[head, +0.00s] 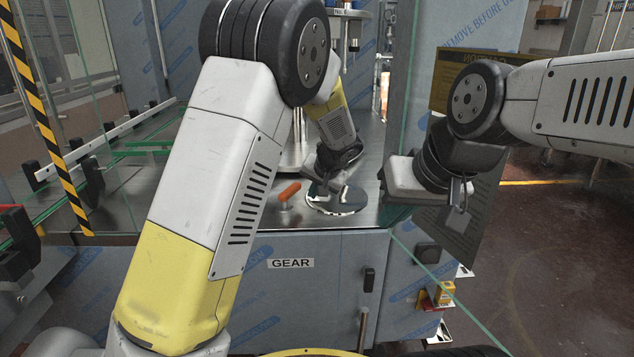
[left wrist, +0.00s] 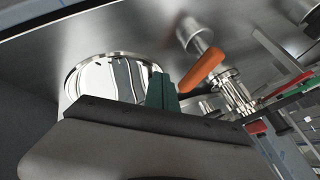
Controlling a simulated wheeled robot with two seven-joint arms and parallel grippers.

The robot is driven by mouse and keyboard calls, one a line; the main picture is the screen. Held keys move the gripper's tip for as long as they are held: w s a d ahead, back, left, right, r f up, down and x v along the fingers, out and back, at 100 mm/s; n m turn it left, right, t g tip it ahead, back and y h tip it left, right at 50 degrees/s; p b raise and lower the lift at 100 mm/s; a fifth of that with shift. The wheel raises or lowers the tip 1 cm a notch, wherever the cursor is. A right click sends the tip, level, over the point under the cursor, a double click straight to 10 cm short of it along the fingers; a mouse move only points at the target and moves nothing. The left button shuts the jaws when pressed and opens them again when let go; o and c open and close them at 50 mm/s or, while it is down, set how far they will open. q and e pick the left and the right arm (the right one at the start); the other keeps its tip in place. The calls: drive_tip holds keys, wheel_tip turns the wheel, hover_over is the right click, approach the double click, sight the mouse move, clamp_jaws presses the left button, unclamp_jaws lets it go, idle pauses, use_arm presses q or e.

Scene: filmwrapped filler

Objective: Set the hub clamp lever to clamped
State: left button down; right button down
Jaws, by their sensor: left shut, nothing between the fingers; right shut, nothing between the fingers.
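The hub clamp lever is an orange handle (head: 289,191) on a short metal post, on the steel deck above the GEAR label. In the left wrist view the orange handle (left wrist: 203,70) lies right of the fingertips and slants down toward them. A shiny round hub (head: 345,203) stands to its right in the head view; it also shows in the left wrist view (left wrist: 105,78). My left gripper (head: 320,187) is over the hub, shut and empty, its green fingertips (left wrist: 162,92) apart from the handle. My right gripper (head: 458,219) is shut and empty, outside at the right.
The steel deck (head: 245,205) is enclosed by glass panels and a blue-grey cabinet (head: 320,290) below. A metal column stands behind the lever. In the left wrist view, metal fittings (left wrist: 232,92) and red and green parts lie at the right. Open floor (head: 560,240) is at the right.

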sight(298, 186)
use_arm(q)
drive_tip(key=shift+w+a+r, duration=0.1)
drive_tip(key=shift+w+a, duration=0.3)
drive_tip(key=shift+a, duration=0.35)
drive_tip(key=shift+w+a+r, duration=0.1)
drive_tip(key=shift+w+a, duration=0.3)
drive_tip(key=shift+a, duration=0.35)
drive_tip(key=shift+w+a+n+y, duration=0.1)
drive_tip(key=shift+w+n+y, duration=0.25)
drive_tip(key=shift+n, duration=0.25)
drive_tip(key=shift+w+a+n+g+y, duration=0.3)
drive_tip(key=shift+w+n+g+y, duration=0.2)
drive_tip(key=shift+n, duration=0.45)
drive_tip(key=shift+w+a+n+g+y, duration=0.25)
drive_tip(key=shift+n+g+y, duration=0.25)
drive_tip(key=shift+n, duration=0.45)
drive_tip(key=shift+w+a, duration=0.15)
drive_tip(key=shift+a, duration=0.05)
drive_tip(key=shift+w+a, duration=0.1)
